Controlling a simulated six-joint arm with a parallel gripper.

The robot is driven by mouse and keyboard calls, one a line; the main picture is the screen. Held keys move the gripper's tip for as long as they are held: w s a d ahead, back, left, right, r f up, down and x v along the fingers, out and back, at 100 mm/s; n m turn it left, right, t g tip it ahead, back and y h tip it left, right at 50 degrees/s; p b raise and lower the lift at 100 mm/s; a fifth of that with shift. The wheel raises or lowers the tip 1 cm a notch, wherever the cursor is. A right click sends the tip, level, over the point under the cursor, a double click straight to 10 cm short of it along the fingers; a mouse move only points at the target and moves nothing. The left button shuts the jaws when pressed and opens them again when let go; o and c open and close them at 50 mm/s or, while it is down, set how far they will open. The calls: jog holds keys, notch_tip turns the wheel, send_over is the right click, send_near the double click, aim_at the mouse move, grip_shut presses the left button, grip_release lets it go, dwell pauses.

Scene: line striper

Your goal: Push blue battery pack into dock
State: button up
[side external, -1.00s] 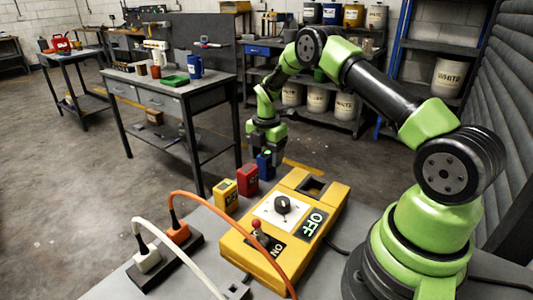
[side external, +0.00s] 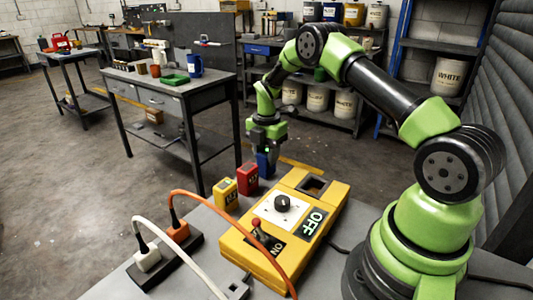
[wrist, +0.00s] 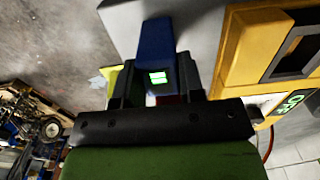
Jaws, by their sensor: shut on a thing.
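The blue battery pack (side external: 265,163) stands at the far edge of the grey worktop, beside the red pack. It also shows in the wrist view (wrist: 157,42), between the fingers, with a lit green display on it. My gripper (side external: 266,152) points down and is shut on the blue pack's upper part; it also shows in the wrist view (wrist: 158,85). The dock is the square dark opening (side external: 314,187) at the far end of the yellow machine (side external: 235,243), right of the pack. The opening is empty. It shows partly in the wrist view (wrist: 300,50).
A red pack (side external: 248,178) and a yellow pack (side external: 225,194) stand left of the gripper. A knob (side external: 282,203) and a red-tipped lever (side external: 257,228) rise from the machine. An orange cable (side external: 240,206) arches over it from a power strip (side external: 165,262).

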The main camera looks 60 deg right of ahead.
jog(key=shift+r, duration=0.55)
jog(key=shift+r, duration=1.75)
jog(key=shift+s+r, duration=0.2)
jog(key=shift+r, duration=0.05)
jog(key=s+a+r, duration=0.1)
jog(key=s+r, duration=0.2)
jog(key=s, duration=0.4)
jog(key=s+a+r, duration=0.1)
jog(key=s+r, duration=0.2)
jog(key=s, duration=0.5)
jog(key=shift+w+f, duration=0.2)
jog(key=shift+f, duration=2.45)
jog(key=shift+f, duration=2)
